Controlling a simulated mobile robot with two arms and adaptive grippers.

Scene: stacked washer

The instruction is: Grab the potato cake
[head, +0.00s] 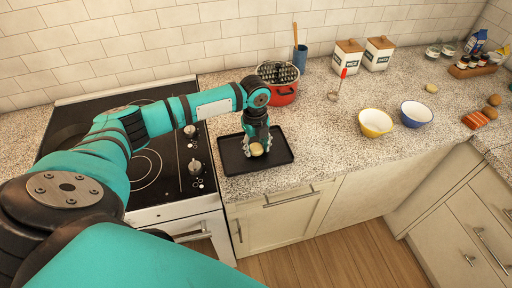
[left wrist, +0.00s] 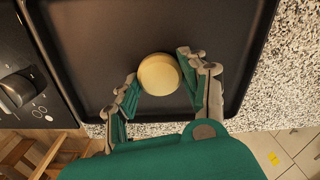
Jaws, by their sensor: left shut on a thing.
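The potato cake (head: 257,149) is a small, round, pale yellow disc at the black tray (head: 284,158) on the counter. In the left wrist view the potato cake (left wrist: 159,73) sits between the two fingers of my left gripper (left wrist: 158,88), with the dark tray (left wrist: 90,45) beneath it. My left gripper (head: 257,147) points down over the tray and is shut on the potato cake. Whether the cake touches the tray or is slightly lifted, I cannot tell. My right gripper does not show.
A red pot (head: 283,93) stands just behind the tray. The stove (head: 150,165) with knobs adjoins on the left. A yellow bowl (head: 375,123) and a blue bowl (head: 416,114) stand to the right. The counter between tray and bowls is clear.

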